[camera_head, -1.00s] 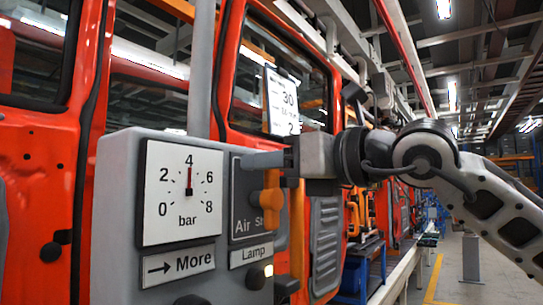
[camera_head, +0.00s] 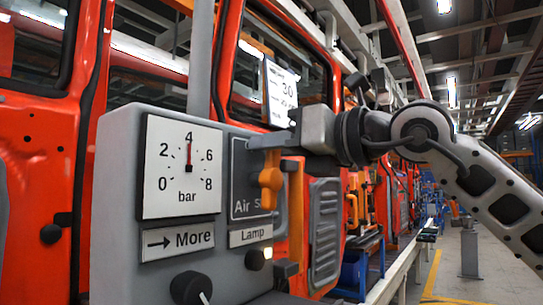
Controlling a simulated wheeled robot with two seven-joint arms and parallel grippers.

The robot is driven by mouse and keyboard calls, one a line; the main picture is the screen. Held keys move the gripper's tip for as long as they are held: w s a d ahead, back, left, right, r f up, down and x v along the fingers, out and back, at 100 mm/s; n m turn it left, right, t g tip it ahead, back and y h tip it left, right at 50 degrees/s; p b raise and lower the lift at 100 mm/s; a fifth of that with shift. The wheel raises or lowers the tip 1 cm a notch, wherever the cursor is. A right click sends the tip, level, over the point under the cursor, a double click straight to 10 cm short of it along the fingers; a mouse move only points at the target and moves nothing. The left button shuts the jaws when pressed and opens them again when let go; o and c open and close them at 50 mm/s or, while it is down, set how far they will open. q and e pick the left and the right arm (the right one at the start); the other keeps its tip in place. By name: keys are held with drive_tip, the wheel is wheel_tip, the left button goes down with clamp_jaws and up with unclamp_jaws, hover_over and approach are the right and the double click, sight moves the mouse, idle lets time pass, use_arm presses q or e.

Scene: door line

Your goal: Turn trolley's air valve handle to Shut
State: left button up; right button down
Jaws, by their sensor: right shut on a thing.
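The grey trolley box (camera_head: 118,225) stands at left front with a pressure dial (camera_head: 183,168) whose needle points to 4 bar. The orange air valve handle (camera_head: 271,180) stands upright before the dark air plate (camera_head: 240,205). The plate reads "Air" and a word partly hidden by the handle. My right gripper (camera_head: 266,143) comes in from the right and is shut on the handle's upper end. The fingers cover that end. My left gripper is not in view.
Below are a "More" label (camera_head: 180,241), a dark knob (camera_head: 191,288) and a lit lamp (camera_head: 267,253) under the "Lamp" label (camera_head: 250,236). An orange vehicle body (camera_head: 45,150) stands close behind.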

drive_tip(key=shift+w+d+f+m+b, duration=0.15)
drive_tip(key=shift+w+m+b, duration=0.05)
drive_tip(key=shift+m+b, duration=0.35)
drive_tip(key=shift+w+d+f+m+b, duration=0.1)
drive_tip(key=shift+w+d+m+b, duration=0.1)
drive_tip(key=shift+m+b, duration=0.35)
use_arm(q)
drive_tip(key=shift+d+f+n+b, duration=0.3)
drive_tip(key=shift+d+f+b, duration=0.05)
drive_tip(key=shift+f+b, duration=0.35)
use_arm(e)
drive_tip(key=m, duration=0.3)
drive_tip(key=shift+w+d+f, duration=0.1)
drive_tip(key=shift+w+d, duration=0.15)
drive_tip(key=shift+w, duration=0.15)
drive_tip(key=c, duration=1.3)
unclamp_jaws()
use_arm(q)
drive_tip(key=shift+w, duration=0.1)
